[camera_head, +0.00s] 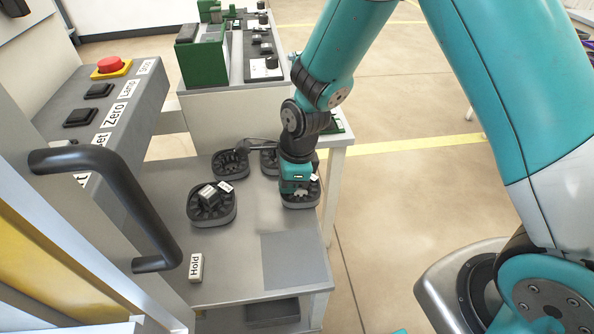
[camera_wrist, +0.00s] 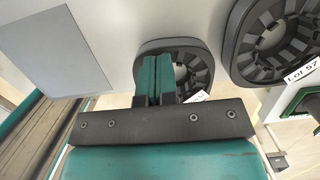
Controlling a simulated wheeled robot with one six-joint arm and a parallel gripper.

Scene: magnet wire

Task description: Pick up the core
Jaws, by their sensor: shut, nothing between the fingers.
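My gripper (camera_head: 298,189) points down over a dark, round, slotted core (camera_head: 302,201) near the table's right edge. In the wrist view my gripper's green fingers (camera_wrist: 157,64) are shut together and empty. They cover the left part of this core (camera_wrist: 188,70), and a small white label shows at its lower edge. I cannot tell whether the fingertips touch it. A second slotted core (camera_wrist: 280,45) with a "Lot 57" label is at the right of the wrist view. Similar dark pieces stand at the back left (camera_head: 230,164) and back middle (camera_head: 269,162), the latter partly hidden by my arm.
Another dark round piece (camera_head: 211,214) at the left carries a black block. A "Hold" block (camera_head: 196,267) stands near the front left. A grey rectangle (camera_head: 297,259) on the table is bare. A black handle (camera_head: 125,195) and a button panel (camera_head: 100,100) stand at the left.

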